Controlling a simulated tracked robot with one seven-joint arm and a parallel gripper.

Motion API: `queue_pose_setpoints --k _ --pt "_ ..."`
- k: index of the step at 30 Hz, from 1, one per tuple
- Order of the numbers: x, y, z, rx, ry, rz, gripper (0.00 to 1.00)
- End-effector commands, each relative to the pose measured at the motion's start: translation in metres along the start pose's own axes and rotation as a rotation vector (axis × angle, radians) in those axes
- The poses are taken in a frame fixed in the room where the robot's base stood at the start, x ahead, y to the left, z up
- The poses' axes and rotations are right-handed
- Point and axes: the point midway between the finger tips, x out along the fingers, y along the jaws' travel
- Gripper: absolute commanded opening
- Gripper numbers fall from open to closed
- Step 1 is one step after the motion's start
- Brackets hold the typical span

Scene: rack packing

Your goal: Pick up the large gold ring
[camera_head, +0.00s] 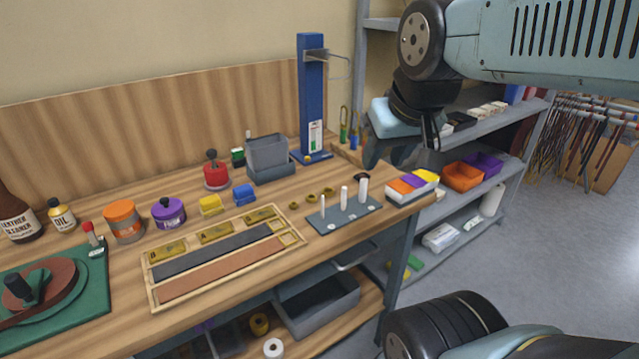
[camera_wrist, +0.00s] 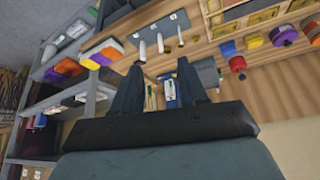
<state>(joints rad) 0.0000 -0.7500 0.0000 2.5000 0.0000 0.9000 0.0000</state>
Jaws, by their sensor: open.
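Three small gold rings lie in a row on the wooden bench behind the grey peg board (camera_head: 345,215), which has three upright white pegs of different heights. They are a left ring (camera_head: 296,203), a middle ring (camera_head: 311,197) and a right ring (camera_head: 328,191). They look close in size, so I cannot tell surely which is the large one. No ring is on a peg. My gripper (camera_head: 431,143) is open and empty, up and to the right of the rings, apart from them. In the wrist view my gripper (camera_wrist: 159,68) shows two spread fingers, with the peg board (camera_wrist: 150,28) beyond.
A wooden tray (camera_head: 300,238) with gold plates and dark and brown strips lies left of the peg board. A blue post (camera_head: 311,95) stands behind the rings. A box with coloured compartments (camera_head: 411,187) sits at the bench's right end. Grey shelves (camera_head: 480,140) stand right.

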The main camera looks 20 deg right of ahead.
Motion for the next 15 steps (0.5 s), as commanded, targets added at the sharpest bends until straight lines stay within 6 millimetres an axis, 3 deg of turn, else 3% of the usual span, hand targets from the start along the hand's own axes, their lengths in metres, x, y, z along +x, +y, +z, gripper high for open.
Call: queue_pose_setpoints --k 6,10,15 --pt "0.0 0.0 0.0 0.0 0.0 0.0 0.43" --pt "0.0 0.0 -0.003 0.0 -0.005 0.0 0.54" --pt "0.009 -0.004 -0.023 0.003 -0.047 0.001 0.54"
